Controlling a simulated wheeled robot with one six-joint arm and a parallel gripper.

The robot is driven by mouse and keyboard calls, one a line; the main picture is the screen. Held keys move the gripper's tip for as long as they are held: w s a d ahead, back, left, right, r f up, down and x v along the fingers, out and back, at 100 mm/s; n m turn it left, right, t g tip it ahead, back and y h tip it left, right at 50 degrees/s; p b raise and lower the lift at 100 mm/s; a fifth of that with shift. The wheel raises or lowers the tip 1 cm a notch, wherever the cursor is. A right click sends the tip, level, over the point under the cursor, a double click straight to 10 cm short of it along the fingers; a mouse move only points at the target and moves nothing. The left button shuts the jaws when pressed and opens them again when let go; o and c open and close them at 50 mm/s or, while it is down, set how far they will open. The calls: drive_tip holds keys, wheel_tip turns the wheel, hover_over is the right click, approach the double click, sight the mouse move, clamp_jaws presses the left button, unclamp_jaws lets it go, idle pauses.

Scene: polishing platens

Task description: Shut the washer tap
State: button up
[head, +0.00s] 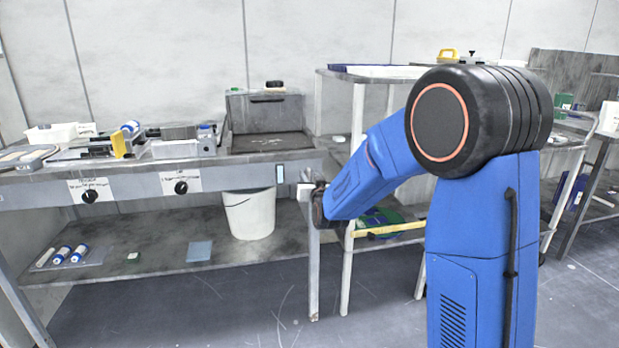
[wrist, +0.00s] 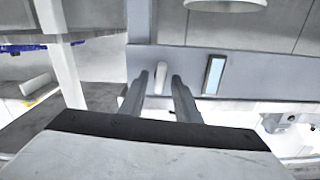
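My gripper (wrist: 159,82) is at the right end of the bench's front panel. In the wrist view its two fingers are apart, with a small pale lever-like piece (wrist: 160,82) in the gap between them. A gap shows on both sides of that piece, so the fingers do not appear shut on it. It may be the washer tap, but no label on it can be read. In the head view my arm and wrist hide most of this spot. Two black knobs, a left one (head: 90,197) and a right one (head: 181,188), sit on the panel with labels too small to read.
A light-blue strip (head: 280,173) is set in the panel beside my gripper; it also shows in the wrist view (wrist: 215,74). A white bucket (head: 249,214) stands on the lower shelf. A bench leg and a cart (head: 358,150) are close on the right.

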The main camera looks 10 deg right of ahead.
drive_tip(key=shift+w, duration=0.15)
drive_tip(key=shift+c, duration=0.6)
clamp_jaws()
drive_tip(key=shift+m, duration=0.4)
drive_tip(key=m, duration=0.3)
drive_tip(key=shift+d, duration=0.1)
drive_tip(key=shift+d+f+m, duration=0.1)
drive_tip(key=shift+f+m, duration=0.05)
drive_tip(key=shift+m, duration=3.05)
drive_tip(key=shift+d+f+m, duration=0.1)
drive_tip(key=shift+f+m, duration=0.05)
drive_tip(key=shift+m, duration=3.05)
